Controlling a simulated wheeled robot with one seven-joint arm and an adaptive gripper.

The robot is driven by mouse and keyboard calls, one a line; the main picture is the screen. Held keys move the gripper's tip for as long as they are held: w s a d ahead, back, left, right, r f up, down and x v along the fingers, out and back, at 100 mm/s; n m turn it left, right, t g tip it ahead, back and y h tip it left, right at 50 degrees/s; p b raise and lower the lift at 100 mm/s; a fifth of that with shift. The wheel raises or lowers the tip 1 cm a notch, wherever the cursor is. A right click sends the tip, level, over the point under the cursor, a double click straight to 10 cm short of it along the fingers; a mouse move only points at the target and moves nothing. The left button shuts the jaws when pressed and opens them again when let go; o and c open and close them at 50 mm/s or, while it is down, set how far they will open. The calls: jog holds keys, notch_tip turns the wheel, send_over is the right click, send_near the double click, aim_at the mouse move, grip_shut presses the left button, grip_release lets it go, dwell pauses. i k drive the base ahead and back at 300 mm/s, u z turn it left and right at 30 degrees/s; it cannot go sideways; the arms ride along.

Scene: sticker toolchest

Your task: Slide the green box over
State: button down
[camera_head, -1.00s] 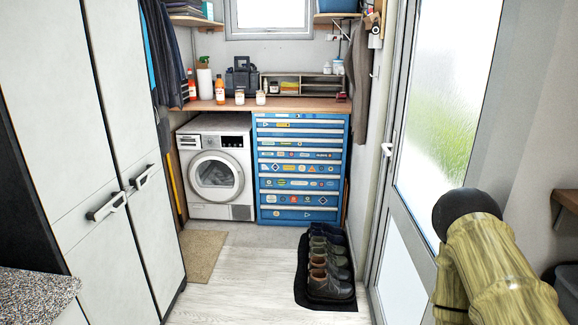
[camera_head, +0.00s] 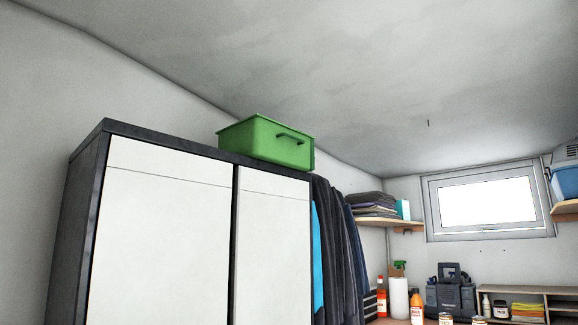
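The green box (camera_head: 262,141) sits on top of the tall cabinet (camera_head: 170,225), near the cabinet's right end. It is an open-looking bin with a dark handle (camera_head: 291,136) on the side facing right. Its inside is hidden from this low angle. The cabinet has white doors and a dark frame. My gripper is not in view, and nothing of mine touches the box.
Dark coats (camera_head: 340,245) hang right of the cabinet. A wall shelf (camera_head: 392,222) holds folded cloth. Below, a worktop carries bottles and a dark tool caddy (camera_head: 451,296). The cabinet top left of the box looks clear.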

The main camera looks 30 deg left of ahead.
aim_at(258, 138)
jog(key=u, duration=0.25)
jog(key=i, duration=1.45)
jog(key=u, duration=0.2)
